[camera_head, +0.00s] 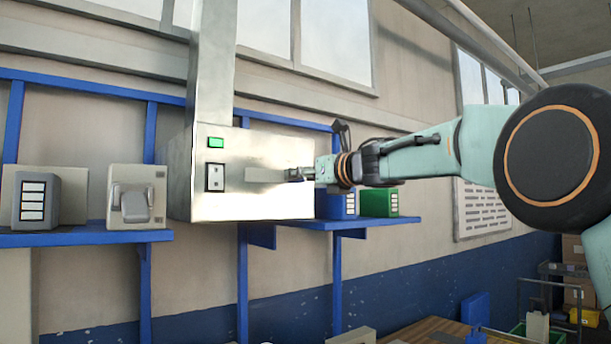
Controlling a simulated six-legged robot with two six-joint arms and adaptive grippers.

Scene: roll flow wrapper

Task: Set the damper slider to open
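A shiny metal box (185,175) hangs under a vertical duct, with a bright front face. A pale horizontal bar (266,175), which looks like the damper slider, is on that face. My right gripper (296,174) comes in from the right and is at the bar's right end. The fingertips are small and partly merge with the bar, so I cannot tell whether they touch or grip it. No slider position marks are readable. My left gripper is not in view.
A green indicator (216,142) and a dark-framed switch (215,177) are on the box's left front. A blue shelf (85,236) holds grey units on the left. Blue (338,204) and green (380,202) boxes stand behind the gripper. A wooden table (440,331) is below.

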